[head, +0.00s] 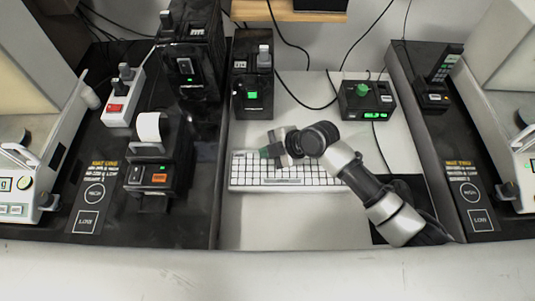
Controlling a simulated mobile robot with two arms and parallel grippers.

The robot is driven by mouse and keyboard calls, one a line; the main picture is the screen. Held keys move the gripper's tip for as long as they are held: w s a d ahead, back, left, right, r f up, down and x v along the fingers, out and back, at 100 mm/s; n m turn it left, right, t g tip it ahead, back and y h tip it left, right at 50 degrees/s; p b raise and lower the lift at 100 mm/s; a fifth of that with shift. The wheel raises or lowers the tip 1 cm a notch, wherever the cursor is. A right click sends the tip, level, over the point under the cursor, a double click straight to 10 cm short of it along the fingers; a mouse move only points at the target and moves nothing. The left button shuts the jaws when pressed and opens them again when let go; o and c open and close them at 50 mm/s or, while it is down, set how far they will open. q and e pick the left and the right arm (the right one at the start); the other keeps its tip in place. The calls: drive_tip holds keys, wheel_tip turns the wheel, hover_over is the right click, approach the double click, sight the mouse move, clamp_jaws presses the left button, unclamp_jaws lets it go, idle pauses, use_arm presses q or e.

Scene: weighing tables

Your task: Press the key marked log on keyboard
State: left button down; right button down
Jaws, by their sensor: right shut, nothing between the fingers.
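The white keyboard (245,180) lies on the light middle section of the table, below the centre of the head view. Its keys are too small for me to read, so I cannot tell which one is marked log. My right gripper (270,152) is over the keyboard's back edge, left of its middle. It is shut and empty, and it hides some of the back keys. I cannot tell whether it touches a key. My right arm covers the keyboard's back right corner. My left gripper is not in view.
A black printer (150,178) with a paper roll stands left of the keyboard. A black box with a green light (253,102) stands behind it, and a small box with a green display (368,98) stands behind right. A white power strip (122,98) lies left. Cables cross the back.

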drive_tip(key=shift+f, duration=0.15)
idle(0.4)
drive_tip(key=shift+r+p, duration=0.55)
drive_tip(key=shift+r, duration=0.25)
drive_tip(key=shift+r, duration=0.1)
wheel_tip(320, 180, up, 5)
drive_tip(key=p, duration=0.4)
idle(0.6)
